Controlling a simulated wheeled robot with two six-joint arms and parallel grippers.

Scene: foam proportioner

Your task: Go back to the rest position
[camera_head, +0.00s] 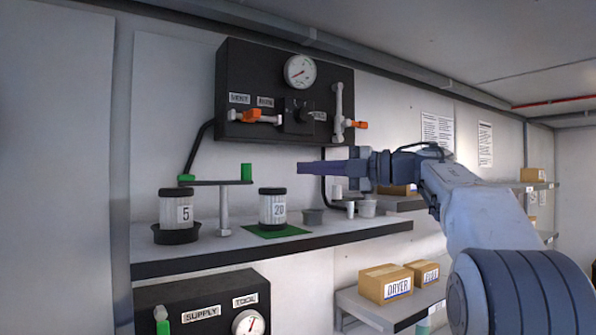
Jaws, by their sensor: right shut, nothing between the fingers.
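My right gripper (324,168) is shut and empty. It points left, in front of the wall and above the shelf (340,233). It is to the right of the jar marked 20 (273,208) and apart from it. That jar stands on a green mat (267,232). A jar marked 5 (179,210) stands in a dark round holder at the shelf's left end. The black panel (285,90) on the wall above carries a gauge (300,71) and orange-tipped valve handles (260,116). My left gripper is not in view.
A post with a green-ended bar (224,205) stands between the jars. A SUPPLY box (205,305) is below left. Boxes marked DRYER (386,284) and FUEL (422,272) sit on a lower shelf at right.

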